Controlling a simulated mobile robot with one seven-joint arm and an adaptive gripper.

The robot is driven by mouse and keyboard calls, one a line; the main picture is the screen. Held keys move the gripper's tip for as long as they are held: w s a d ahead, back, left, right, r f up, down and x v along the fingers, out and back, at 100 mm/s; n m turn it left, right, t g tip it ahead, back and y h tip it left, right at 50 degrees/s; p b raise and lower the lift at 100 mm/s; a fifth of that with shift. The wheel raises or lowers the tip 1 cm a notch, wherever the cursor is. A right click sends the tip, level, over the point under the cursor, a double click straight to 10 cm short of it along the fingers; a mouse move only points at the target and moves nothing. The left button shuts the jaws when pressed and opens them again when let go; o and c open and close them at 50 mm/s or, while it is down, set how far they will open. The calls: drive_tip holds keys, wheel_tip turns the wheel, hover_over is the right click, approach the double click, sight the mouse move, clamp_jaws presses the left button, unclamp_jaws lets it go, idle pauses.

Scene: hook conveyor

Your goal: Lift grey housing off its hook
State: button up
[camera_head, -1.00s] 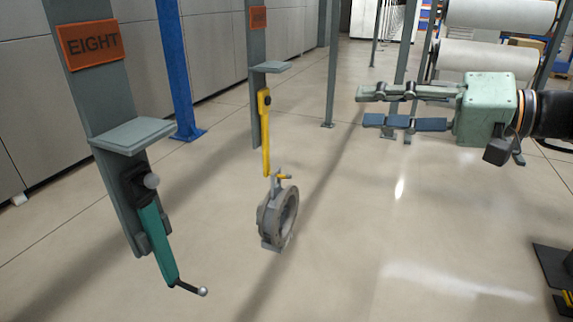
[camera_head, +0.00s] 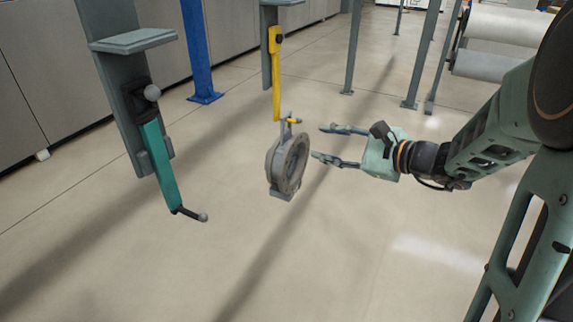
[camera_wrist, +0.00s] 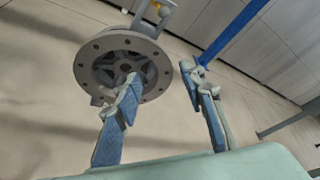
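The grey housing (camera_head: 288,167), a round flanged ring with a flat foot, hangs from a yellow hook (camera_head: 277,75) in the head view. The hook's small yellow end (camera_head: 292,121) shows at the lug on top of the housing. My gripper (camera_head: 327,143) is open and empty, just right of the housing, with its fingers pointing left at it. In the wrist view, the housing's bolt-holed face (camera_wrist: 100,68) lies beyond the open fingers (camera_wrist: 160,82), mostly left of centre. The left finger overlaps its lower edge in that view; I cannot tell whether they touch.
A teal hook arm (camera_head: 160,168) with a bent black rod hangs empty at left below a grey bracket (camera_head: 133,40). A blue post (camera_head: 197,50) and grey posts stand behind. White rolls (camera_head: 500,45) are at back right. The floor around the housing is clear.

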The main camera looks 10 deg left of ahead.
sight(304, 139)
drive_tip(key=shift+f+p+x, duration=0.1)
drive_tip(key=shift+p+x, duration=0.05)
drive_tip(key=shift+x, duration=1.4)
drive_tip(key=shift+f+p+x, duration=0.15)
drive_tip(key=shift+x, duration=1.45)
drive_tip(key=shift+w+d+r, duration=0.1)
drive_tip(key=shift+w+d, duration=0.05)
drive_tip(key=shift+d, duration=0.05)
drive_tip(key=shift+c, duration=0.4)
clamp_jaws()
drive_tip(key=shift+r, duration=0.1)
